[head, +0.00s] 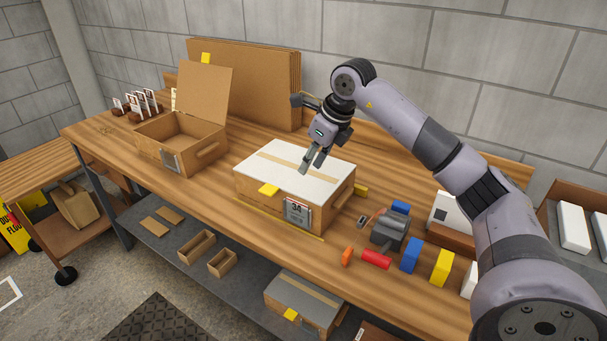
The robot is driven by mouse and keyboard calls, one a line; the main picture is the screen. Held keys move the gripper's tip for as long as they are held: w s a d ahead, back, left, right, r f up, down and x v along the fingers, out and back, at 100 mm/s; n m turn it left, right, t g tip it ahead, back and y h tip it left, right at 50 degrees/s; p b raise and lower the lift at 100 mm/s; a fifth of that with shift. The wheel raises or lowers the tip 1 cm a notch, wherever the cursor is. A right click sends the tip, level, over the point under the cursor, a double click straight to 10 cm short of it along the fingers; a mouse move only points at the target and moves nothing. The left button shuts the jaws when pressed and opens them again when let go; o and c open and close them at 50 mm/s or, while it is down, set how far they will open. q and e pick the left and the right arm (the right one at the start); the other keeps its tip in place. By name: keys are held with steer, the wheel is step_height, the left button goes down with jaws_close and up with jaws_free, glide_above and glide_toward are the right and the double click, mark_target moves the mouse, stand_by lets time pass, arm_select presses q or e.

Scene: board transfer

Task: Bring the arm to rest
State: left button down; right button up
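My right arm reaches in from the right over the wooden workbench (215,205). My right gripper (311,166) points down over the closed box with the white top (285,165). Its two fingers stand apart with a gap between them, and I see nothing held. The fingertips are just above or at the white top; I cannot tell whether they touch. The box has a yellow tab and a grey label plate on its front. My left gripper is not in view.
An open cardboard box (187,135) stands on the left of the bench. Flat cardboard panels (250,82) lean at the back. A grey vise-like device (388,230), a red cylinder (376,259), a blue block (411,255) and a yellow block (441,267) stand at the right. Free wood lies between the boxes.

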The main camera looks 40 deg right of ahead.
steer(key=shift+v, duration=0.95)
